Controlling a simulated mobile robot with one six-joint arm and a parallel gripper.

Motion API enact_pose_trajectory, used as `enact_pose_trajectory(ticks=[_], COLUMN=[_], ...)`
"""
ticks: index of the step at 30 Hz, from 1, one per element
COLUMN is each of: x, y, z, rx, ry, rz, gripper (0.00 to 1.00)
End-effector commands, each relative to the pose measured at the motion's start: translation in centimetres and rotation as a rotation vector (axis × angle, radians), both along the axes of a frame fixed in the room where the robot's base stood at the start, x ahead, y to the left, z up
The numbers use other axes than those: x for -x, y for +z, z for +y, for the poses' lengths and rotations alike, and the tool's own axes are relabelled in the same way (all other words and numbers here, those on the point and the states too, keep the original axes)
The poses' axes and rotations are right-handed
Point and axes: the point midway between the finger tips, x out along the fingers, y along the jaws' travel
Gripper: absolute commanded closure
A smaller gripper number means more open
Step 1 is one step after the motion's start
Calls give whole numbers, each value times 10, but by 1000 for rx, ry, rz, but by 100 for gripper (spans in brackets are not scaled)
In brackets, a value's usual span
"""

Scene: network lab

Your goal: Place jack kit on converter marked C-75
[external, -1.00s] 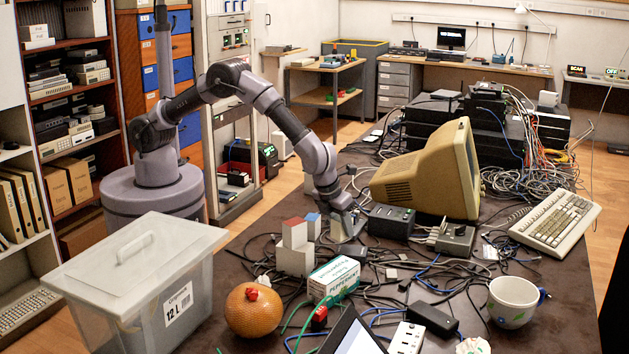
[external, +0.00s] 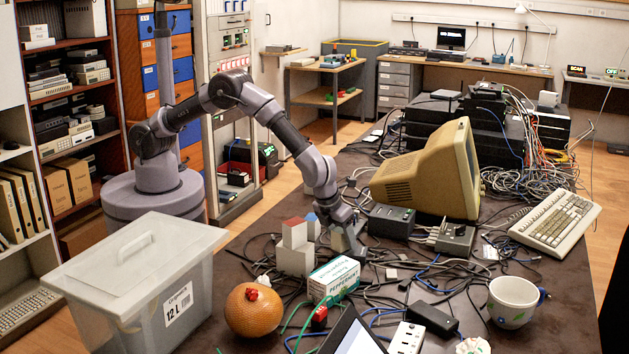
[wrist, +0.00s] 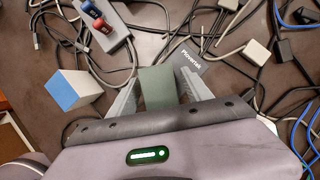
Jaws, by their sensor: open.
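My gripper (external: 347,250) points down among the cables on the table, just right of the small block stack. In the wrist view my gripper (wrist: 160,85) has its two light grey fingers apart. A plain grey-green block (wrist: 157,86) stands between them, and I cannot tell whether either finger touches it. A dark flat piece lettered "Ploverlek" (wrist: 190,58) lies beside the right finger. I cannot tell which of these is the jack kit. Two dark grey boxes, one left (external: 391,221) and one right (external: 455,240), stand before the monitor. No C-75 mark is legible.
A blue-topped block (wrist: 72,91) stands left of my gripper. The Peppermint box (external: 334,279), an orange round object (external: 252,311) and a lidded bin (external: 140,285) are nearer the camera. A beige monitor (external: 430,175) stands behind. Loose cables cover much of the table.

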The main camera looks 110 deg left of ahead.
Motion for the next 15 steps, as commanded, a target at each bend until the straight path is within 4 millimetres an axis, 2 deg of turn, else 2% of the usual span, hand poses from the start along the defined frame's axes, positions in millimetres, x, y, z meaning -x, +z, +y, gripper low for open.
enact_pose_trajectory(ticks=[9, 12, 15], x=[10, 14, 16], y=[78, 98, 110], z=[-27, -35, -40], rx=[0, 0, -1], ry=[-2, -1, -2], rz=[-3, -2, -1], gripper=[42, 42, 42])
